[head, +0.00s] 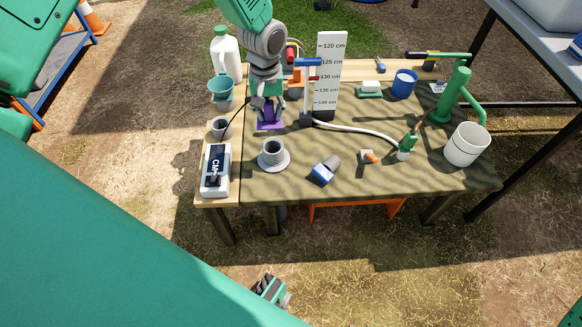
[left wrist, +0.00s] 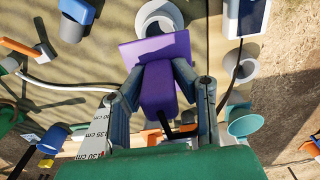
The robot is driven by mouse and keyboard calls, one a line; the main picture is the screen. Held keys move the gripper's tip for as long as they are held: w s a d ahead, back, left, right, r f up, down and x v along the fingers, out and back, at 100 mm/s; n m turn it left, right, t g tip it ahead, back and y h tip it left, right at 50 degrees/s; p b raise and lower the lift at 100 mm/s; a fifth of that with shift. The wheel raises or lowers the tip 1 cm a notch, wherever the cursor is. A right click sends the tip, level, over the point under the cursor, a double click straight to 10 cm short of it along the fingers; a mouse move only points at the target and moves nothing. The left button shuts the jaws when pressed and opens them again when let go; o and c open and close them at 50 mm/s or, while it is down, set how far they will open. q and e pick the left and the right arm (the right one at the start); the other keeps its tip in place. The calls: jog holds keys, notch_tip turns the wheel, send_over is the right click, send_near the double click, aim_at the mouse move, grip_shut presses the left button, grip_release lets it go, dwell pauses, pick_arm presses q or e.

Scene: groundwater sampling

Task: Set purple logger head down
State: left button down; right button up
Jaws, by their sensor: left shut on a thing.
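The purple logger head (head: 268,120) is at the left part of the cloth-covered table, below my left gripper (head: 268,104). It is a purple block with a wide flat plate, also seen in the left wrist view (left wrist: 158,88). My left gripper (left wrist: 160,98) is shut on the block, with one finger on each side. The flat plate is close to the tabletop; I cannot tell whether it touches. A grey collar with a round flange (head: 272,153) stands just in front of it, apart from it. My right gripper is not clearly seen.
A white meter (head: 216,170) lies at the left edge. A teal funnel (head: 222,88) and white jug (head: 225,50) stand behind left. A depth scale board (head: 328,75) stands close to the right. A blue-grey piece (head: 326,169) lies in front. The tabletop's front middle has free room.

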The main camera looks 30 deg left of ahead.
aim_at(271, 132)
pick_arm(q)
jog(key=shift+f, duration=0.5)
notch_tip(271, 132, down, 6)
jog(key=b, duration=0.2)
jog(key=shift+a+r+b, duration=0.1)
jog(key=shift+r+b, duration=0.05)
jog(key=shift+b, duration=0.15)
jog(key=shift+f, duration=0.25)
jog(key=f, duration=0.1)
jog(key=f+b, duration=0.1)
jog(key=f, duration=0.1)
jog(key=shift+d, duration=0.25)
jog(key=shift+a, duration=0.15)
jog(key=c, duration=1.3)
grip_release()
jog(key=shift+a, duration=0.15)
jog(key=shift+r, duration=0.1)
